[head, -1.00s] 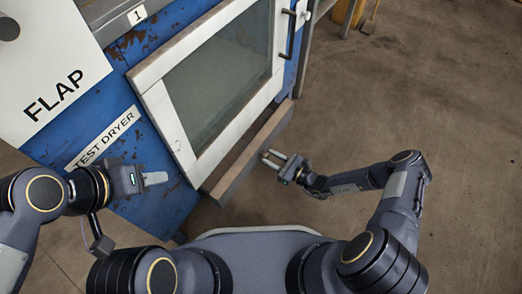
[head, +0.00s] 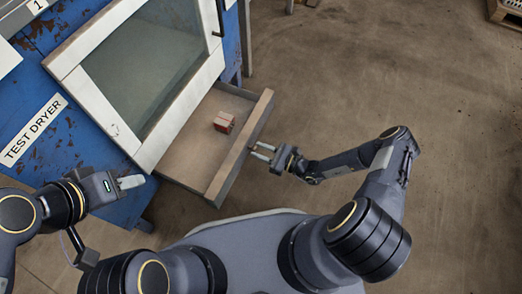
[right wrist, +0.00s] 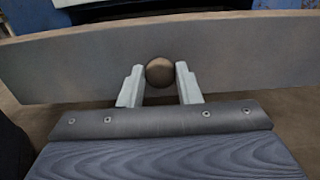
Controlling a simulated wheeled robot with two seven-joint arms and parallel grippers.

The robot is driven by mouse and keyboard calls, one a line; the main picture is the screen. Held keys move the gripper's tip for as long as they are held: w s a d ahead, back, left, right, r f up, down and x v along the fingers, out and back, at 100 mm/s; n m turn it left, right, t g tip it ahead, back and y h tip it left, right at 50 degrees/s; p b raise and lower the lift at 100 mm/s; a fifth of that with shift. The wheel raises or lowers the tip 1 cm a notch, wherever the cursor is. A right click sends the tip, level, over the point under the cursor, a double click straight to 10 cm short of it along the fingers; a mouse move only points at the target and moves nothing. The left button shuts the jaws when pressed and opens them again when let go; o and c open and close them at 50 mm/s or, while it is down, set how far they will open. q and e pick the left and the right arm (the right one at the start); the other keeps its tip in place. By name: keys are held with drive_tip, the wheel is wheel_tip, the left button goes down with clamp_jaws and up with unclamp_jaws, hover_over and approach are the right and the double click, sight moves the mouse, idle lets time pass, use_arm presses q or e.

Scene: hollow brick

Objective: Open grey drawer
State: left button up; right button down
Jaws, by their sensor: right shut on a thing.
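The grey drawer (head: 190,150) is pulled out from under the glass door of the blue test dryer. Its front panel (right wrist: 60,60) spans the right wrist view, with a round brown knob (right wrist: 159,72) in the middle. My right gripper (head: 264,151) is at the outer face of the drawer front; in the right wrist view its two fingers (right wrist: 160,85) are shut on the knob from both sides.
The blue test dryer (head: 65,150) has a white-framed glass door (head: 145,68) above the drawer and a "TEST DRYER" label (head: 34,130). A pallet (head: 508,12) stands at the far top right. The concrete floor to the right is clear.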

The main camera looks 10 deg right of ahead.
drive_tip(key=c, duration=1.1)
unclamp_jaws()
drive_tip(key=shift+o, duration=0.2)
drive_tip(key=p+v, duration=0.1)
drive_tip(key=v, duration=0.7)
drive_tip(key=shift+p, duration=0.35)
